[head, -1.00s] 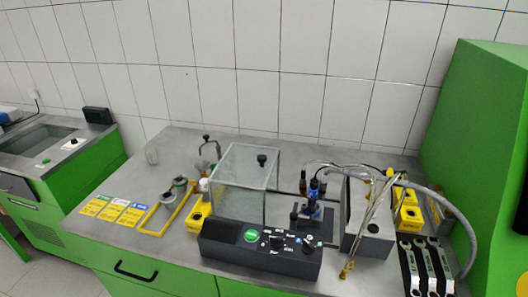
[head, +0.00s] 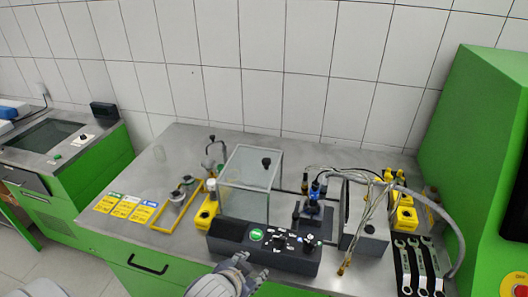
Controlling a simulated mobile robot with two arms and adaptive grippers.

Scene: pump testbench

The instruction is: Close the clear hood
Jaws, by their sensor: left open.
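The clear hood (head: 248,183) is a transparent box with pale edges and a black knob (head: 266,162) on its top. It stands on the bench behind the left part of the black control panel (head: 266,246). The blue and black pump (head: 313,195) stands to the right of the hood, uncovered. My left gripper (head: 246,267) is at the bottom edge, in front of the control panel. It is open and empty, apart from the hood, nearer to me and below the knob in the picture. My right gripper is not in view.
A grey box with hoses (head: 362,232) stands right of the pump. Several wrenches (head: 415,262) lie at the front right. Yellow blocks (head: 206,213), a yellow frame (head: 166,217) and label cards (head: 126,207) are at the left. The back of the steel bench (head: 190,142) is mostly clear.

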